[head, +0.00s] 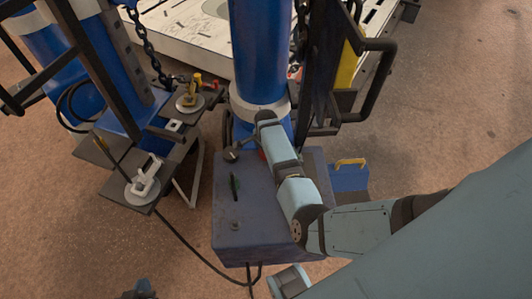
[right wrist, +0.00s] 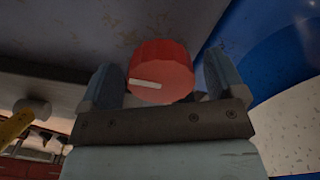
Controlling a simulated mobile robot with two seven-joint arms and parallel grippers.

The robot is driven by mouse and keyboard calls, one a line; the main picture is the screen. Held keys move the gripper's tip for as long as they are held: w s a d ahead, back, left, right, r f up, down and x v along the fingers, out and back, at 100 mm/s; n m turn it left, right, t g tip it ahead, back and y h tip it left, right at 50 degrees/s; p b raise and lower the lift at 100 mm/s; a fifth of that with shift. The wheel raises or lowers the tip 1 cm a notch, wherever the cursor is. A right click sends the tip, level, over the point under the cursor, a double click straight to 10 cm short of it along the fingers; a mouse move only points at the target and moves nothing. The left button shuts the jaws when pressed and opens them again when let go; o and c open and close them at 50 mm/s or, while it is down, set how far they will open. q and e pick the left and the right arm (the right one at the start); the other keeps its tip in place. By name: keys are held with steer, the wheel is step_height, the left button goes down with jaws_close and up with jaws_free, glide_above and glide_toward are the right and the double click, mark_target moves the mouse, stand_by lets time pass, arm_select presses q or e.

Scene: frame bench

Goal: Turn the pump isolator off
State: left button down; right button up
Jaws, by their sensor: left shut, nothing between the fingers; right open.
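A red round knob (right wrist: 163,62) with a white pointer mark shows in the right wrist view. The mark lies nearly level, toward the knob's left. My right gripper (right wrist: 163,78) is open, with one finger on each side of the knob and a visible gap at both sides. In the head view a sliver of red (head: 263,154) shows at the far edge of the blue-grey box (head: 260,215), mostly behind my right arm. My right gripper's fingers are hidden there. My left gripper (head: 141,288) is shut and empty at the bottom edge, well away from the box.
The box top carries a dark green handle (head: 235,186) and small knobs. A blue column (head: 259,50) stands just behind it. Dark plates with white clamps (head: 145,180) stand left, with a cable on the floor. A blue bin (head: 349,178) sits right of the box.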

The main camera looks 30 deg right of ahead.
steer(key=c, duration=0.7)
arm_select(q)
steer(key=shift+f, duration=0.2)
arm_select(e)
steer(key=shift+c, duration=1.2)
arm_select(q)
steer(key=shift+r, duration=0.1)
